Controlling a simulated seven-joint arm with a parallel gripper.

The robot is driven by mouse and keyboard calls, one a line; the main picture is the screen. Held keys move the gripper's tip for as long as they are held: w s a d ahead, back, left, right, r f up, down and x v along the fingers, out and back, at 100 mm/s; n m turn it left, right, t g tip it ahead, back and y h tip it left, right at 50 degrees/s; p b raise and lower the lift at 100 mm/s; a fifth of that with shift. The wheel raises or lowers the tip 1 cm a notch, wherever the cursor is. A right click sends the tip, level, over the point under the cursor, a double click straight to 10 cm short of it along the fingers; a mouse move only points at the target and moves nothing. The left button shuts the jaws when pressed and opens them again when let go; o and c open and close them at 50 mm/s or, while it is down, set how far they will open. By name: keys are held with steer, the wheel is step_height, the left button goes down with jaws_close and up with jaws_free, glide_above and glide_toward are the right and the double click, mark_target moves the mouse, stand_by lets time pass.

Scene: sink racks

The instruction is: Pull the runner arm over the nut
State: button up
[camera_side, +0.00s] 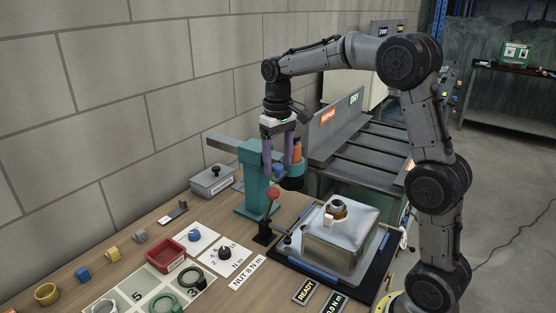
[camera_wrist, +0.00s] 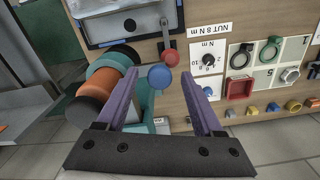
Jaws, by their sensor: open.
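The runner (camera_side: 294,160), an orange and teal cylinder with black bands, hangs beside the teal post (camera_side: 256,185) with its grey beam. It lies left of my fingers in the wrist view (camera_wrist: 102,95). A blue ball knob (camera_wrist: 160,77) shows between my fingertips there; whether it is within their grasp depth I cannot tell. My gripper (camera_side: 277,168) points down beside the post, its purple fingers open and holding nothing.
A red-ball lever (camera_side: 272,194) stands between post and basin; it also shows in the wrist view (camera_wrist: 172,57). A torque dial (camera_side: 225,253), a red tray (camera_side: 167,255) and a lidded grey box (camera_side: 212,180) lie leftward. The REPAIR/DRY rack (camera_side: 338,125) stands behind.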

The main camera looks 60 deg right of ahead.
jaws_close()
steer(key=shift+r, duration=0.1)
stand_by(1.2)
